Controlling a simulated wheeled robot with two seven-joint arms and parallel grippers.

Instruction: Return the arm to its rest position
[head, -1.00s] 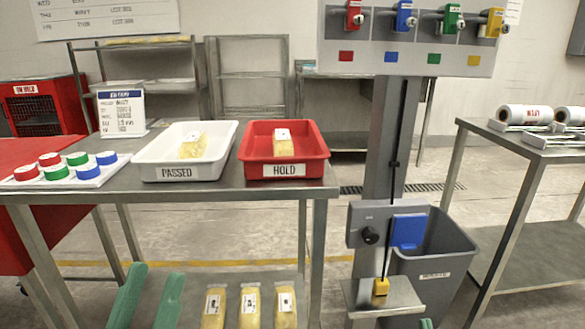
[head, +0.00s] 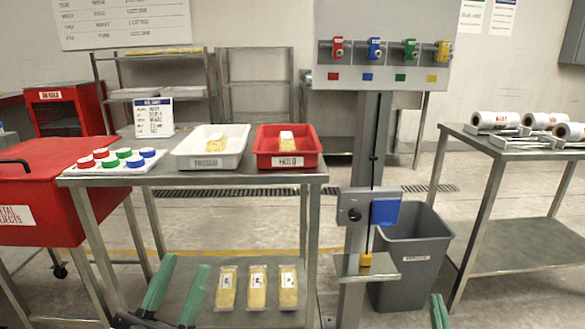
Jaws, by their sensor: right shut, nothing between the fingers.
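My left gripper (head: 184,268) is at the bottom left in the head view, its two green fingers spread apart with nothing between them. It is in front of the steel table, left of the packs on the lower shelf. My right gripper (head: 437,299) shows only as green fingertips at the bottom edge, shut and empty, in front of the grey bin. The rest of the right arm is out of view.
A steel table (head: 235,180) holds a white PASSED tray (head: 190,160) and a red HOLD tray (head: 308,160), each with one pack. Several coloured buttons sit at its left. A grey post (head: 366,140) and grey bin (head: 412,262) stand right of it. Open floor lies beyond.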

